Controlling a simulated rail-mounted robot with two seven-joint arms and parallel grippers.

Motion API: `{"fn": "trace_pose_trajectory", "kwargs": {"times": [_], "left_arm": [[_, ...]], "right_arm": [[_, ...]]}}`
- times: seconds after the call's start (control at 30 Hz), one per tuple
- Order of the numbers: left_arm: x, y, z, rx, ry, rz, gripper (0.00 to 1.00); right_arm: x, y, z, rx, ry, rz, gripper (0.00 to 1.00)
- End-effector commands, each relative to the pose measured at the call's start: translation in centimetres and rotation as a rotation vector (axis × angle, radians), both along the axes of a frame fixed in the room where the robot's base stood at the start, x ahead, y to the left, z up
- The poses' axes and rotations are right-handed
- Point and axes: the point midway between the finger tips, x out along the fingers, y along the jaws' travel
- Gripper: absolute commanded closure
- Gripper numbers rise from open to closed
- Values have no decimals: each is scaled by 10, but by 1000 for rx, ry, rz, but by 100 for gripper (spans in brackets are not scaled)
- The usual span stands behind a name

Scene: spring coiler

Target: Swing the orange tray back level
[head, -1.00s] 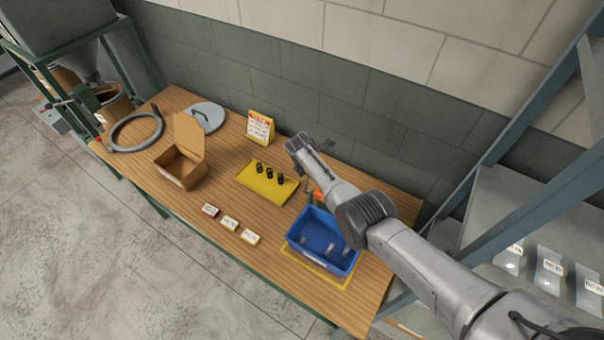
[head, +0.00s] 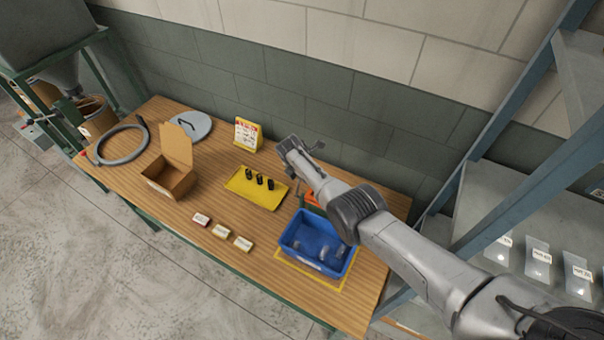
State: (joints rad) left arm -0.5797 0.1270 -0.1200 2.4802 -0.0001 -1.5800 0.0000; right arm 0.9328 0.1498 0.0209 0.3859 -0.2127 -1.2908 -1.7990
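A small bit of orange (head: 311,198) shows just behind the blue bin, beside my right forearm. It may be the orange tray; most of it is hidden by my arm and the bin, so I cannot tell its tilt. My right gripper (head: 293,147) is above the back part of the table, between the yellow mat and the wall. Its fingers are too small and turned to show whether they are open. I see nothing held in it. My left gripper is out of view.
A blue bin (head: 297,252) holding a few clear items stands front right. A yellow mat (head: 246,195) bears three black parts. An open cardboard box (head: 166,187), a grey hose (head: 101,158) and a sign (head: 247,133) stand further left. Small labelled boxes (head: 221,231) lie in front.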

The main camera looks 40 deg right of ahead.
Motion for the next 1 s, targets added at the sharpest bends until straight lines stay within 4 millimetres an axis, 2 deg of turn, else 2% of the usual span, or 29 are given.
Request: {"fn": "trace_pose_trajectory", "kwargs": {"times": [0.03,0.97,1.0], "left_arm": [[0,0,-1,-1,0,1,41],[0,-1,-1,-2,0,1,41],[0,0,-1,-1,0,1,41]], "right_arm": [[-2,2,-5,2,4,2,100],[-2,2,-4,2,4,3,100],[-2,3,-4,2,4,3,63]]}}
